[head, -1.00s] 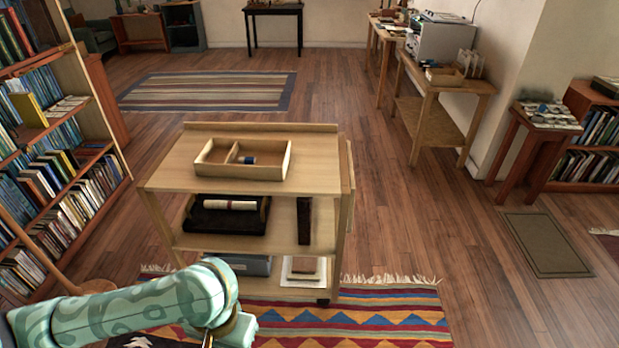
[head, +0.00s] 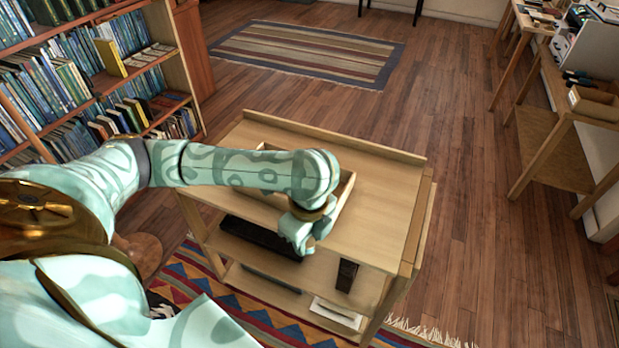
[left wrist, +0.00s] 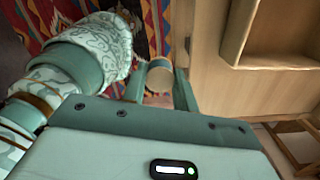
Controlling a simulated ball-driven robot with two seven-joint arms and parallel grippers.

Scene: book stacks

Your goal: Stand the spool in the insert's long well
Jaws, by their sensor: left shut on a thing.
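My left gripper (head: 300,236) is at the front edge of the cart's top, with its fingertips hard to make out in the head view. In the left wrist view its two fingers (left wrist: 160,92) are shut on a tan round-ended piece, which I take to be the spool (left wrist: 160,75). The spool is in front of the cart edge, with the rug behind it. The wooden insert (head: 346,190) lies on the cart top, mostly hidden behind my left arm; its wells cannot be seen in the head view. Part of its wall shows in the left wrist view (left wrist: 237,35).
The wooden cart (head: 385,205) has a raised back lip and clear top at the right. A black tray (head: 250,236) and a dark upright block (head: 347,275) are on its middle shelf. A bookcase (head: 130,85) stands at the left. Open floor lies to the right.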

